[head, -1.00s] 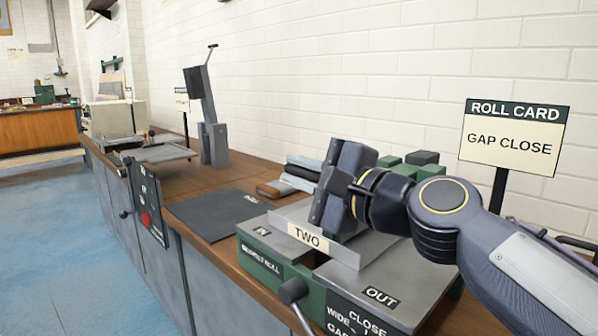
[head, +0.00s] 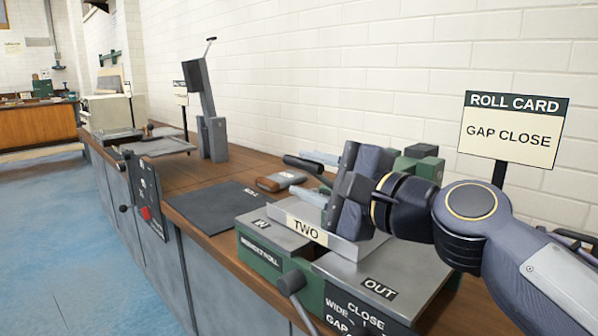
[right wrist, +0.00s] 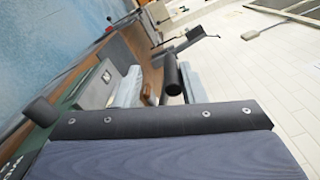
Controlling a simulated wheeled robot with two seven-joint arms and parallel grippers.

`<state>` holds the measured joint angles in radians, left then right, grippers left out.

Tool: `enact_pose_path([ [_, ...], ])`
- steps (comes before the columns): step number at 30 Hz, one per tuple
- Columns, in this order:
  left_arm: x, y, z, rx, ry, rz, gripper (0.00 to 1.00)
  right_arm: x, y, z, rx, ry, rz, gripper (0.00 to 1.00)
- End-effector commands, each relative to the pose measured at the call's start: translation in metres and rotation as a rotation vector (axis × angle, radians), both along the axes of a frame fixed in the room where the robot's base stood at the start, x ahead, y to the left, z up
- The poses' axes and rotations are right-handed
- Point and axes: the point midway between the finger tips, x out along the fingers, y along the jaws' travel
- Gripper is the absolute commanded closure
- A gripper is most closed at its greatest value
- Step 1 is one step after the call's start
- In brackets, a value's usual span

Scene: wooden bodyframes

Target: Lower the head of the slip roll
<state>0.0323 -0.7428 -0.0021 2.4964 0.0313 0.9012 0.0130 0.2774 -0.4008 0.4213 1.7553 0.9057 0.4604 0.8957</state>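The slip roll is a green machine (head: 258,260) with grey IN and OUT plates and an upright plate marked TWO (head: 306,231). The knob also shows in the right wrist view (right wrist: 40,110). My right gripper (head: 343,192) is above the machine, just behind the TWO plate, and hides its middle. Its finger gap does not show clearly. A black handle (head: 308,164) sticks out behind the gripper; its end shows in the right wrist view (right wrist: 172,76). My left gripper is out of view.
A roll card sign reading GAP CLOSE (head: 510,130) stands at the right. A tall grey lever machine (head: 211,137) stands farther along the bench. The white wall is close behind.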

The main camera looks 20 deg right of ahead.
Motion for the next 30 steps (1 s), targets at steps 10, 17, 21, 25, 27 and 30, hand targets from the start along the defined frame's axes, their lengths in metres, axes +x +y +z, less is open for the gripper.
enact_pose_path([
  [10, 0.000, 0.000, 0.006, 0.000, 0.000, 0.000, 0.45, -0.042, -0.022, 0.000, -0.001, 0.001, -0.001, 0.65],
  [17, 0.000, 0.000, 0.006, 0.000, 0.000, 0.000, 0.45, -0.045, -0.023, -0.001, -0.001, 0.002, 0.000, 0.65],
  [21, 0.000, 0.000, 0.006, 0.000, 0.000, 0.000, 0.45, -0.045, -0.023, -0.001, -0.001, 0.001, -0.001, 0.65],
  [25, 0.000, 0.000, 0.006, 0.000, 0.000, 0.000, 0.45, -0.044, -0.024, -0.001, -0.001, 0.001, -0.001, 0.65],
  [27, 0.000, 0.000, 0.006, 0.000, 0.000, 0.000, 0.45, -0.044, -0.024, -0.001, -0.001, 0.001, -0.001, 0.65],
  [30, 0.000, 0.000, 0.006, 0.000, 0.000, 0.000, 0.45, -0.045, -0.024, 0.000, -0.001, 0.001, -0.001, 0.65],
])
